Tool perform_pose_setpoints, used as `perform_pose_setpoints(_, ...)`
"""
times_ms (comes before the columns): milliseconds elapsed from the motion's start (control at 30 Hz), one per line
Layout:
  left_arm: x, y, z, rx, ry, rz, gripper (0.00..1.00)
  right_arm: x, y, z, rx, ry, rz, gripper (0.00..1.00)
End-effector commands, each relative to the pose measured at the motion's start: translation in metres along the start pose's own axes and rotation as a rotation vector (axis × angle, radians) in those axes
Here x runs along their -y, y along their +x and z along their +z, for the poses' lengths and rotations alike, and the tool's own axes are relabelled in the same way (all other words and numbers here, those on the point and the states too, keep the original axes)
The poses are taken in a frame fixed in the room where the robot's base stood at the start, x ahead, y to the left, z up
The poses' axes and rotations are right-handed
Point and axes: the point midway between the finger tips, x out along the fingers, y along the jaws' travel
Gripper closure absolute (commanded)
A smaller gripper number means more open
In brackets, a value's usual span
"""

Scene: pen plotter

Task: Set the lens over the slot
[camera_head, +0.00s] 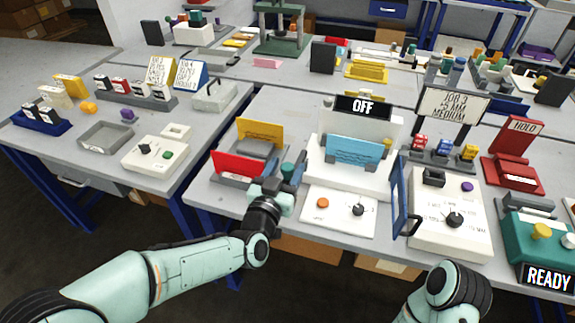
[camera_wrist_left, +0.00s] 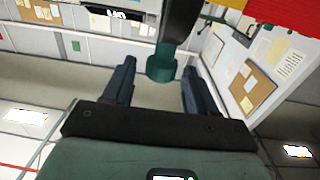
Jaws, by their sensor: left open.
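My left gripper (camera_head: 288,175) is open at the right side of the tray with the red and yellow cards. A dark stem with a teal round end (camera_wrist_left: 161,66) shows between its two spread fingers in the left wrist view, with gaps on both sides. This teal piece also shows between the fingers in the head view (camera_head: 287,168); I cannot tell whether it is the lens. No part is clearly recognizable as the lens or the slot. The white machine (camera_head: 320,178) with a blue panel (camera_head: 354,150) and OFF sign stands just right of the gripper. My right gripper is out of view.
The red card (camera_head: 239,165) and yellow card (camera_head: 261,131) stand close left of the gripper. A white box with a dial (camera_head: 450,235) and an open blue door (camera_head: 400,198) is further right. A teal READY machine (camera_head: 530,240) is at far right.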

Motion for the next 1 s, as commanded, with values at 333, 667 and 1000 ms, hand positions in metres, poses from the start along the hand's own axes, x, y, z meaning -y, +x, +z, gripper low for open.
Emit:
perform_pose_setpoints(333, 0.000, 0.017, 0.000, 0.000, 0.000, 0.000, 0.43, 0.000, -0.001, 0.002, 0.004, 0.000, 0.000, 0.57)
perform_pose_setpoints(667, 0.000, 0.016, 0.000, 0.001, -0.001, 0.000, 1.00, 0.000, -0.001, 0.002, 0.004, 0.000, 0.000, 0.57)
perform_pose_setpoints(1000, -0.004, 0.017, 0.000, 0.001, -0.002, 0.001, 1.00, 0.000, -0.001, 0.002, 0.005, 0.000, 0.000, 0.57)
